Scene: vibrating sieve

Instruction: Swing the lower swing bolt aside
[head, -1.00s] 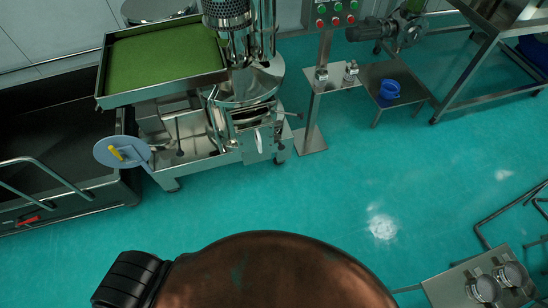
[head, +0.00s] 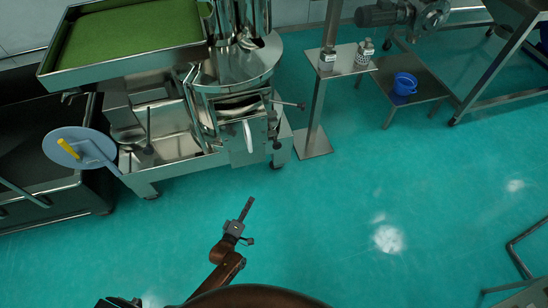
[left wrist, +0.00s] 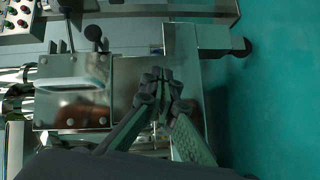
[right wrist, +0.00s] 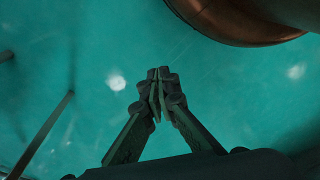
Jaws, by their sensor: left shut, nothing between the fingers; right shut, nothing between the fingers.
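The steel sieve outlet (head: 233,105) has a front box with a white handle (head: 248,137), left of centre in the head view. A black-knobbed rod (head: 290,104) sticks out at its upper right. A smaller dark knob (head: 277,144) shows lower, probably the lower swing bolt. In the left wrist view, dark knobs (left wrist: 93,33) show above the handled plate (left wrist: 72,95); I cannot tell which bolt is which. My left gripper (head: 248,203) is shut and empty, apart from the outlet, below it in the head picture. My right gripper (right wrist: 158,76) is shut and empty over bare floor.
A tray of green material (head: 130,38) stands at upper left. A grey disc with a yellow handle (head: 80,148) is on the left. A low stand holds a blue bucket (head: 404,84). A steel post and foot plate (head: 313,143) stand right of the sieve. The teal floor (head: 330,220) is open.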

